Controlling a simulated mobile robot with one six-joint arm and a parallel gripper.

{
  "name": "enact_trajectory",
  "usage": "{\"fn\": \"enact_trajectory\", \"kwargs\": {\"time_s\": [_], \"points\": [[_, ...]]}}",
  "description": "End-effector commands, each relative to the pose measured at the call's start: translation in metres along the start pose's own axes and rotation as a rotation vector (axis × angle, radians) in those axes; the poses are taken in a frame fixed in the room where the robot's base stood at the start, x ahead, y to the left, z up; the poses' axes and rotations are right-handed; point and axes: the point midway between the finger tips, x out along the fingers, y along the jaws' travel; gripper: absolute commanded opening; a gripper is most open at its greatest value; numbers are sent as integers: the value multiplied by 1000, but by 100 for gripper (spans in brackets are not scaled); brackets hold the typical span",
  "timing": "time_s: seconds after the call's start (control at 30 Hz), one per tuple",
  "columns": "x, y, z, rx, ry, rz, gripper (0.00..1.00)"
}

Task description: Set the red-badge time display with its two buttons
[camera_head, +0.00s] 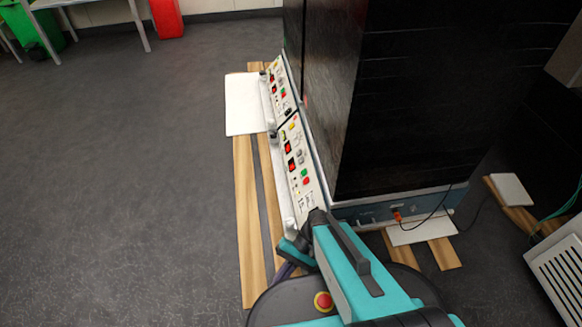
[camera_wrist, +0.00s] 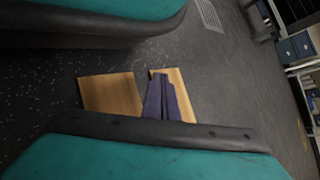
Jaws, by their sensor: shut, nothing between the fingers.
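Two slanted cream control panels run along the foot of the black cabinet in the head view, the nearer panel (camera_head: 310,190) and the farther panel (camera_head: 273,72). Each carries small dark displays and coloured buttons. A dark display with red on it (camera_head: 291,165) is on the nearer panel; digits and badges are too small to read, so I cannot tell which is the red-badge time display or which two buttons belong to it. My gripper (camera_wrist: 160,80) is shut and empty in the wrist view, its dark fingers over wooden boards. No panel shows in that view.
The tall black cabinet (camera_head: 430,90) stands right of the panels. Wooden planks (camera_head: 247,210) and a white board (camera_head: 243,103) lie on the floor to the left. A white vented box (camera_head: 560,270) stands at lower right. Open grey floor (camera_head: 130,180) fills the left.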

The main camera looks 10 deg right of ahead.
Motion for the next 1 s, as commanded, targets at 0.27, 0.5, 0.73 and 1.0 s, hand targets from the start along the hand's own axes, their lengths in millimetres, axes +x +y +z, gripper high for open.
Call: {"fn": "enact_trajectory", "kwargs": {"time_s": [0.27, 0.5, 0.73, 1.0], "points": [[0, 0, 0, 0, 0, 0, 0], [0, 0, 0, 0, 0, 0, 0], [0, 0, 0, 0, 1, 0, 0], [-2, -1, 4, 5, 36, 17, 0]]}}
